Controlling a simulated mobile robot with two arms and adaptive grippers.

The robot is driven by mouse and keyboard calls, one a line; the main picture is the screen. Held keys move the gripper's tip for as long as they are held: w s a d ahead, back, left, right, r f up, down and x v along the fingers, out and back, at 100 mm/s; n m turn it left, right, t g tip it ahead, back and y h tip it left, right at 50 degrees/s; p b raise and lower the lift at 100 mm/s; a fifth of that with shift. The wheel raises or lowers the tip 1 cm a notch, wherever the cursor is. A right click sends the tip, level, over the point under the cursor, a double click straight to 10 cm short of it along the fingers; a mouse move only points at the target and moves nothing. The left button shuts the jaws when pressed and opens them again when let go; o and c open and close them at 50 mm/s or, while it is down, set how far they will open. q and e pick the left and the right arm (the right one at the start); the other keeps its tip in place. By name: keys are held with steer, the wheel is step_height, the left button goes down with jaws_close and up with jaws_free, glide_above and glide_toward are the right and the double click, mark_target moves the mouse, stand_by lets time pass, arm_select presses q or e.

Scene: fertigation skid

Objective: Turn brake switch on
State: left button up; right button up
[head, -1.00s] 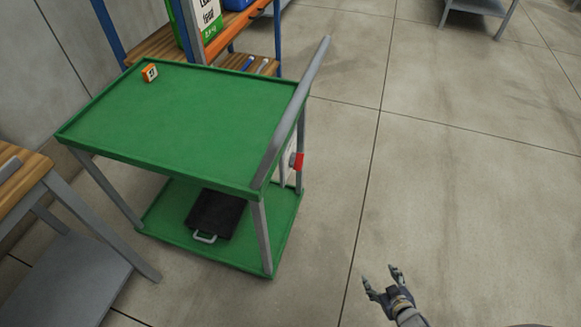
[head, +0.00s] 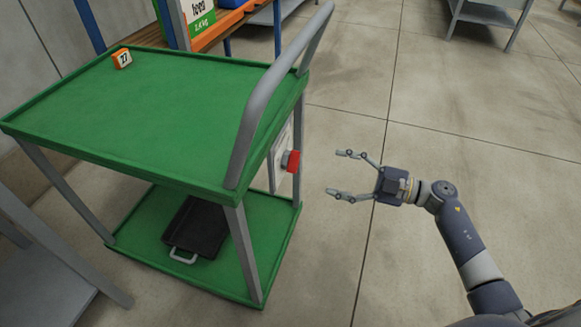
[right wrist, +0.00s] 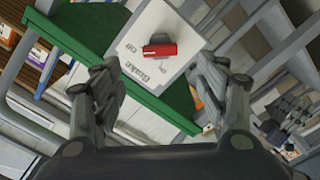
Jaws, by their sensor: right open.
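The brake switch (head: 290,161) is a red knob on a pale plate (head: 277,165) at the handle end of the green cart (head: 150,105). In the right wrist view the red switch (right wrist: 160,50) sits on the white plate (right wrist: 135,75), with lettering that reads "Brake". The plate and switch appear tilted there, between and beyond my fingers. My right gripper (head: 342,173) is open and empty, to the right of the switch, fingers pointing at it with a gap between. My left gripper is not in view.
The cart's grey handle (head: 262,105) rises above the switch. Shelving stands behind. The floor right of the cart is clear.

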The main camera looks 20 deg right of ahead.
mark_target(298, 163)
steer(key=b+x, duration=0.1)
steer(key=x, duration=0.9)
steer(key=shift+w+a, duration=0.25)
steer(key=shift+a, duration=0.1)
steer(key=c, duration=1)
